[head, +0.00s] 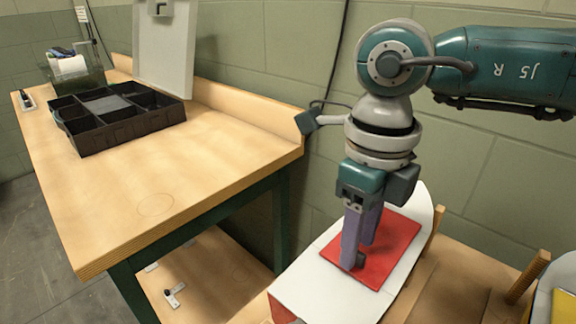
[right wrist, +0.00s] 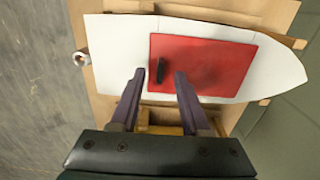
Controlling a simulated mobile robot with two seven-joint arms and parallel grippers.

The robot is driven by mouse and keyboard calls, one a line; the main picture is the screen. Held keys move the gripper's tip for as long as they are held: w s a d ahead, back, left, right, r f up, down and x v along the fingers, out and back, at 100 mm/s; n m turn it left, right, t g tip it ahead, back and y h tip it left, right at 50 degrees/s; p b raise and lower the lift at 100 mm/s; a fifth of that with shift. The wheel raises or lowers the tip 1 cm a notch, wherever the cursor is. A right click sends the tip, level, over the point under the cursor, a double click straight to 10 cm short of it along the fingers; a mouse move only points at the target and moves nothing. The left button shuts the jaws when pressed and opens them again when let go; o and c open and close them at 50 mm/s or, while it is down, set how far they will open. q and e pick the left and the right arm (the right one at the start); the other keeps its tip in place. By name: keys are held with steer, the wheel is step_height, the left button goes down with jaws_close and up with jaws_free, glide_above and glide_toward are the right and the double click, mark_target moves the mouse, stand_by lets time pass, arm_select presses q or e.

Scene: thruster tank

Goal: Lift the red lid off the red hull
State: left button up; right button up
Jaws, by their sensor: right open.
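The red lid (head: 398,248) lies flat on the white deck of the hull (head: 318,285), whose side shows red at the lower left. In the right wrist view the lid (right wrist: 215,65) has a small dark upright handle (right wrist: 161,70) near its left edge. My right gripper (head: 358,250) points down over the lid, with its purple fingers open. In the right wrist view the handle appears between the fingertips (right wrist: 160,74), with a gap on both sides; whether the tips are level with it is hard to tell. My left gripper is not in view.
The hull rests on a wooden stand with upright pegs (head: 527,277). A wooden workbench (head: 190,165) at the left holds a black divided tray (head: 125,128) and a bin (head: 75,75). A green block wall (head: 270,55) stands close behind.

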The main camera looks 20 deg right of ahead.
steer(key=shift+f, duration=0.45)
steer(key=shift+w, duration=0.1)
steer(key=shift+c, duration=0.3)
jaws_close()
